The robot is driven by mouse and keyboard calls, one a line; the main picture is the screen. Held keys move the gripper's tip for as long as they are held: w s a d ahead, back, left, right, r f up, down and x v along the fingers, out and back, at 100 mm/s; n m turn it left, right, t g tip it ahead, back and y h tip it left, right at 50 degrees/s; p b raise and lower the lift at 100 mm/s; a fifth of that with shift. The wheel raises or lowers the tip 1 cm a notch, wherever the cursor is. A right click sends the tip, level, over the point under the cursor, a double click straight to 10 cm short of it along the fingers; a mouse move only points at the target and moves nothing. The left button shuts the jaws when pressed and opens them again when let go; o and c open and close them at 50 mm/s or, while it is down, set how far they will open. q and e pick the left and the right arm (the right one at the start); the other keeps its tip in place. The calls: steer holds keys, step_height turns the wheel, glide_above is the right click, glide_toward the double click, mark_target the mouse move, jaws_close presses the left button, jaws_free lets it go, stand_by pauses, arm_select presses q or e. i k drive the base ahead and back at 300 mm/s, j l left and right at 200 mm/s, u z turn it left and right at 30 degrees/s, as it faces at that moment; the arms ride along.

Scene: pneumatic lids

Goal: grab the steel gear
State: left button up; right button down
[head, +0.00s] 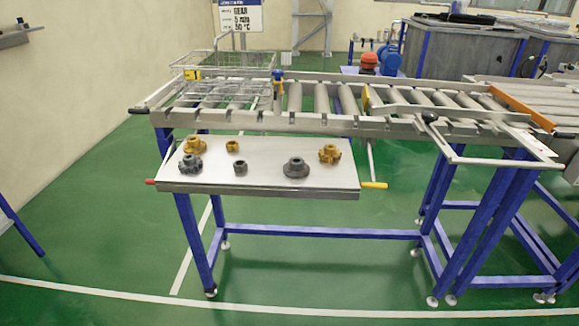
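Several small metal parts stand on a flat steel shelf (265,178) in front of a roller conveyor. Three are grey: a lobed, gear-like part (190,164) at the left, a small part (241,167) in the middle, and a wide flanged part (296,168) right of it. The lobed grey part looks most like a steel gear, but at this size I cannot be sure. Neither of my grippers is in view.
Brass-coloured parts share the shelf: one at back left (194,145), a small one (232,146) and one at right (329,154). A wire basket (222,92) sits on the conveyor (320,122) behind. A yellow handle (374,185) sticks out at right. Green floor in front is clear.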

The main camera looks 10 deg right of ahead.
mark_target(189, 164)
steer(key=i+j+z, duration=0.3)
steer(key=j+z, duration=0.15)
steer(key=j, duration=0.65)
steer(key=i+j+z, duration=0.15)
steer(key=j+z, duration=0.3)
steer(key=j, duration=0.7)
steer(key=j+z, duration=0.45)
steer(key=j, duration=0.7)
steer(key=k, duration=0.05)
